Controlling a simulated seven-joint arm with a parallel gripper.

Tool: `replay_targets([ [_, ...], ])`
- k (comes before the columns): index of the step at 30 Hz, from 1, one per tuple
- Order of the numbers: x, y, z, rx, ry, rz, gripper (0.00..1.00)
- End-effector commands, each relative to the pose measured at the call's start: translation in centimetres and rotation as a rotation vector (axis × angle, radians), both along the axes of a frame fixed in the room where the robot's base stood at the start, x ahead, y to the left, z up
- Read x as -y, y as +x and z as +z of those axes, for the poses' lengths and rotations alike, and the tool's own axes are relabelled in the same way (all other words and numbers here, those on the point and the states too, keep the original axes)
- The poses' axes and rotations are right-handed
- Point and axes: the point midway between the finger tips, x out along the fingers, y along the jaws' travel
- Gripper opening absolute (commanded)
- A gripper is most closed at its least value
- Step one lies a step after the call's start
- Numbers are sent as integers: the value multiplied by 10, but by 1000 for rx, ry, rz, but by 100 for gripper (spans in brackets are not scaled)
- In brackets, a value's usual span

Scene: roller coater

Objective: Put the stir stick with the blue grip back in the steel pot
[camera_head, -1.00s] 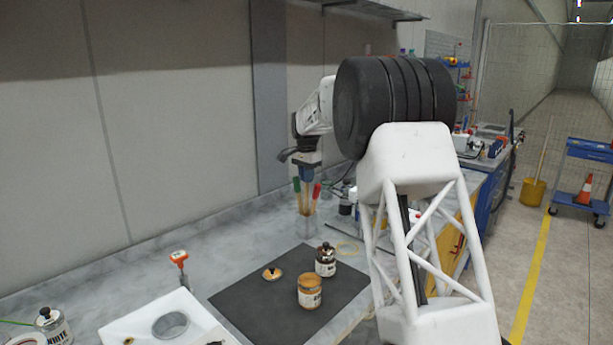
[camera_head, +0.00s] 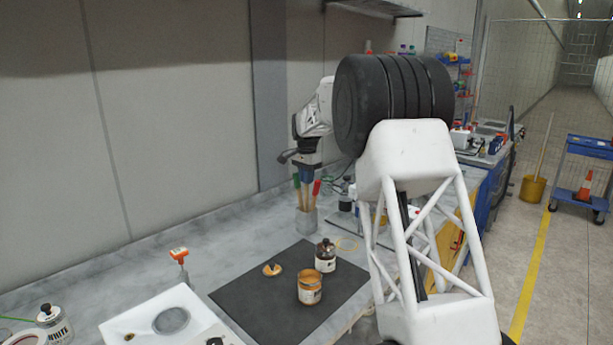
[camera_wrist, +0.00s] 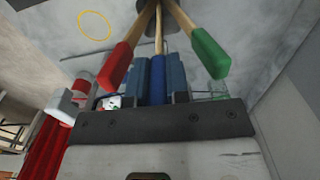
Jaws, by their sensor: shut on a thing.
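My gripper (camera_head: 307,170) points down over the back of the bench. In the wrist view its fingers (camera_wrist: 158,84) are shut on the blue grip (camera_wrist: 158,72) of a wooden stir stick. A red-grip stick (camera_wrist: 122,58) and a green-grip stick (camera_wrist: 208,52) lean outward on either side of it. The steel pot (camera_head: 307,222) stands on the bench straight below my gripper. The three shafts converge toward the pot in the wrist view. The blue-grip stick's lower end is hidden, so its depth in the pot cannot be told.
A dark mat (camera_head: 262,310) holds an open orange-brown jar (camera_head: 310,290), a dark-capped bottle (camera_head: 325,258) and a lid (camera_head: 272,270). A white tray (camera_head: 140,322) lies at front left. Bottles stand right of the pot. The bench left of the pot is clear.

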Motion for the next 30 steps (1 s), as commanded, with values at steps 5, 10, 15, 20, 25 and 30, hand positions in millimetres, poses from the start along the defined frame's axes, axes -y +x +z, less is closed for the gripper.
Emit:
replay_targets([
  [5,0,0,-5,0,0,0,0],
  [10,0,0,-10,0,0,0,0],
  [15,0,0,-15,-1,-1,0,0],
  [20,0,0,-16,0,0,0,0],
  [25,0,0,-17,0,0,0,0],
  [30,0,0,-17,0,0,0,32],
])
